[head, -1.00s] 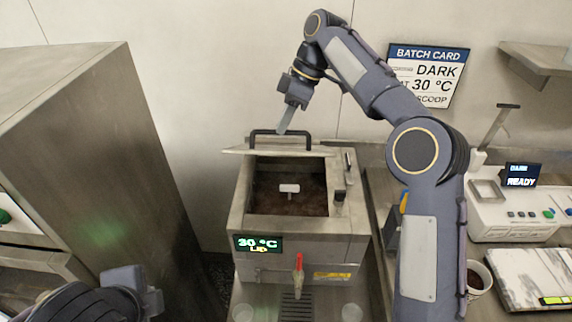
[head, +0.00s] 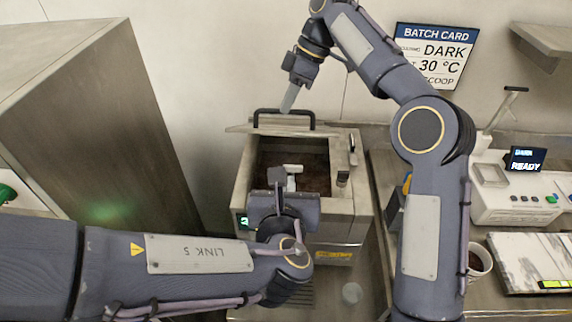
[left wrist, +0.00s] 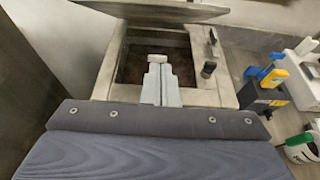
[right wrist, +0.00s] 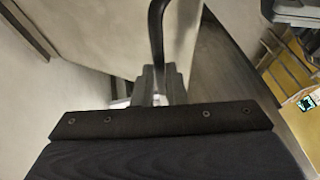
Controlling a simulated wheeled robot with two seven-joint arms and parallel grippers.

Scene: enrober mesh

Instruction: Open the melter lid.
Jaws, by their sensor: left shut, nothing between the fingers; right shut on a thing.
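The melter (head: 345,205) stands in the middle of the head view, with its tank open and dark brown contents (head: 320,165) showing. Its lid (head: 240,128) is raised at the back edge, with a black bar handle (head: 312,112) on it. My right gripper (head: 288,103) is shut on the lid handle; the right wrist view shows the handle (right wrist: 157,35) running down to the fingertips. My left gripper (head: 277,178) is shut and empty over the front of the tank. In the left wrist view its fingers (left wrist: 160,84) point over the tank opening.
A small white piece (head: 293,168) shows in the tank, partly behind my left gripper. A tall steel cabinet (head: 90,90) stands at the left. At the right are a white machine reading READY (head: 515,205), a cup (head: 480,262) and a marbled slab (head: 530,260).

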